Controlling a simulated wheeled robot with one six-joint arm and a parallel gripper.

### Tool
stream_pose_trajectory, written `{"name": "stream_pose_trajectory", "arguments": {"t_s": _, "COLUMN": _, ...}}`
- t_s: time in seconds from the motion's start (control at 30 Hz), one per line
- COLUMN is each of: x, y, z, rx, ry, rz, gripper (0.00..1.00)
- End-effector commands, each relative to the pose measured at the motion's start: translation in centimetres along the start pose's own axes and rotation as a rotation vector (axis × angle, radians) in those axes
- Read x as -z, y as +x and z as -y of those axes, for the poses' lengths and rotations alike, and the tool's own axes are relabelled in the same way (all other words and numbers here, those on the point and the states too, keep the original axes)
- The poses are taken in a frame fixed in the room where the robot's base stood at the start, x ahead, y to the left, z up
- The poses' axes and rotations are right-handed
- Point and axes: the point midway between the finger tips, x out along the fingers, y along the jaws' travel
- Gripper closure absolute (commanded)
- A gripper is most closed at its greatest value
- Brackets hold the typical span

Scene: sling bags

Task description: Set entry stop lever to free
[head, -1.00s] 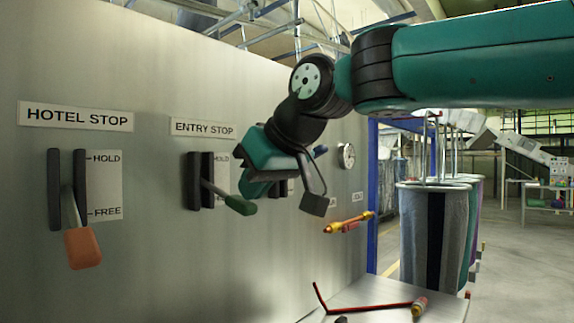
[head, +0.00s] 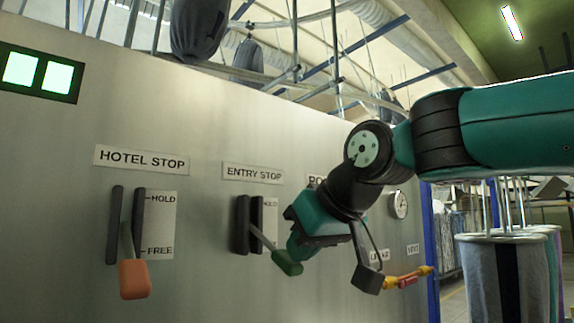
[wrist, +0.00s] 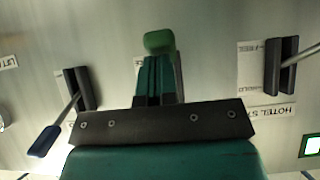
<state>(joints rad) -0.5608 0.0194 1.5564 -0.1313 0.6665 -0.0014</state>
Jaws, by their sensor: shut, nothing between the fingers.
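The entry stop lever's green handle (head: 287,263) sticks out from its dark slot plate (head: 243,225) under the ENTRY STOP sign (head: 253,173) and slopes down to the right. My gripper (head: 297,246) is shut and empty, just above the handle. In the wrist view, which shows the panel upside down, the handle (wrist: 158,41) lies just past my shut fingertips (wrist: 157,60). I cannot tell whether they touch. The lever's shaft is hidden there. My gripper covers part of the entry stop's scale plate in the head view.
The hotel stop lever (head: 133,279) with an orange handle hangs down to the left. A blue-handled lever (wrist: 45,140) shows on the other side in the wrist view. A yellow-red handle (head: 408,280) and a gauge (head: 399,204) are to the right. Hanging bags (head: 490,275) stand beyond the panel.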

Motion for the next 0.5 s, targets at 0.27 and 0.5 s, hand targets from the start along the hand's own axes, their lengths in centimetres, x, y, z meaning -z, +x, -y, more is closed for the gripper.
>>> {"name": "stream_pose_trajectory", "arguments": {"t_s": 0.27, "x": 1.0, "y": -1.7, "z": -0.1, "rx": 0.0, "ry": 0.001, "rz": 0.009, "gripper": 1.0}}
{"name": "stream_pose_trajectory", "arguments": {"t_s": 0.5, "x": 1.6, "y": -6.6, "z": -0.3, "rx": -0.002, "ry": 0.0, "rz": -0.003, "gripper": 1.0}}
